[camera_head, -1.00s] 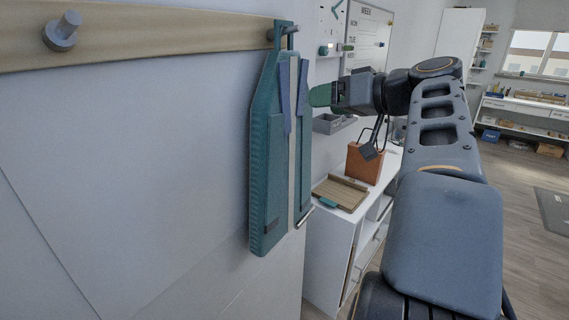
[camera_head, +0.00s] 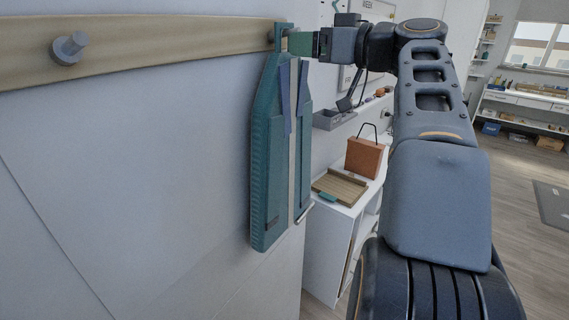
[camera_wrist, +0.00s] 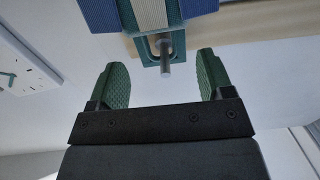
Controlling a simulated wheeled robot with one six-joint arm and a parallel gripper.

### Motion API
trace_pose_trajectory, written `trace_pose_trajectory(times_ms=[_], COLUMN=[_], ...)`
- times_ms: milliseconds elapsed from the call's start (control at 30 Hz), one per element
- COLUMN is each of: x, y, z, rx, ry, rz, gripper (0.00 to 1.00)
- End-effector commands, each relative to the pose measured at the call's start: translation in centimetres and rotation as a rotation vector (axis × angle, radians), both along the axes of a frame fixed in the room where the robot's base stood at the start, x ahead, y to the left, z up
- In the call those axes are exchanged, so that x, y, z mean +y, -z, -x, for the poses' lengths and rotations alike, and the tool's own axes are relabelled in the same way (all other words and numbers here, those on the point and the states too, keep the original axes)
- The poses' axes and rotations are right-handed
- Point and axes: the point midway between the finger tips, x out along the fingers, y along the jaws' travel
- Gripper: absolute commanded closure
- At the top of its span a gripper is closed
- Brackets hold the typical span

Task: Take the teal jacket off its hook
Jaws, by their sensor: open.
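The teal jacket (camera_head: 268,160) hangs flat against the wall from a hook on the wooden rail, with blue straps and a pale stripe down its front. In the wrist view its teal top loop (camera_wrist: 160,44) hangs around the grey hook peg (camera_wrist: 166,57). My gripper (camera_head: 292,43) is at the height of the loop, at its right side in the head view. In the wrist view my gripper (camera_wrist: 163,82) is open, with its green fingers on either side of the peg and loop and nothing held between them. Whether a finger touches the loop is unclear.
The wooden rail (camera_head: 150,45) runs along the wall, with an empty peg (camera_head: 69,48) at the left. A white desk (camera_head: 332,225) below right bears a wooden tray (camera_head: 340,187) and a brown bag (camera_head: 364,157). A grey wall tray (camera_head: 334,119) sits above the desk.

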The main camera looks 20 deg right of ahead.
Motion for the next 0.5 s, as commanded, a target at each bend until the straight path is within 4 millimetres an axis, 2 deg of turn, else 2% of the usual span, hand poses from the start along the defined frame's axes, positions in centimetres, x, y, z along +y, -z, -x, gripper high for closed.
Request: trace_pose_trajectory(times_ms=[300, 500], x=[2.0, 2.6], y=[-0.1, 0.1], z=[-3.4, -4.4], rx=[0.002, 0.001], ry=[-0.004, -0.001], rz=[-0.002, 0.0], gripper=[0.26, 0.26])
